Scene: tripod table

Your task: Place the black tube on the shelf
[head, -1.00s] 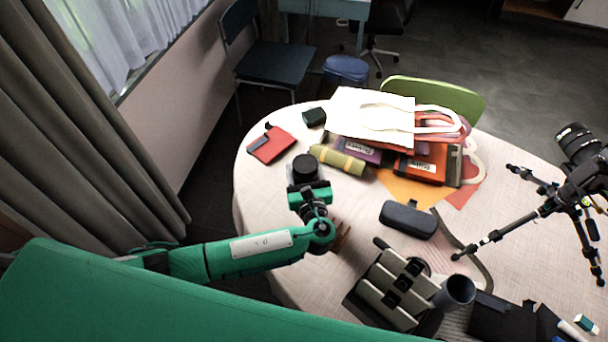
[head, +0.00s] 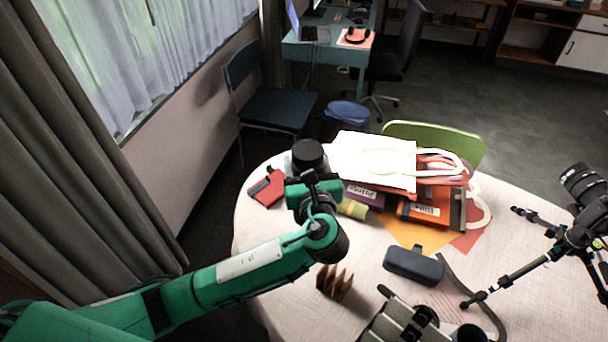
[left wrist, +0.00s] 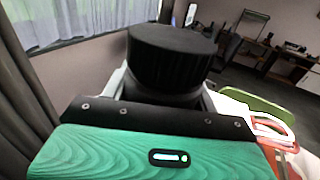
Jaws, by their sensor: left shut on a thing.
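The black tube (head: 308,155) is upright in my left gripper (head: 311,180), held above the back left part of the round table (head: 262,225). My left gripper is shut on it; the fingertips are mostly hidden. In the left wrist view the tube's wide ribbed black top (left wrist: 170,58) stands above the gripper body. A low wooden shelf unit (head: 535,48) stands far off at the back right, across the floor. My right gripper is not in view.
A white bag (head: 375,160) lies on binders on the table. A dark case (head: 414,265), a red notebook (head: 268,188) and a camera tripod (head: 530,262) are also there. A dark chair (head: 275,108), blue bin (head: 347,113) and desk stand beyond. Open floor lies at the back right.

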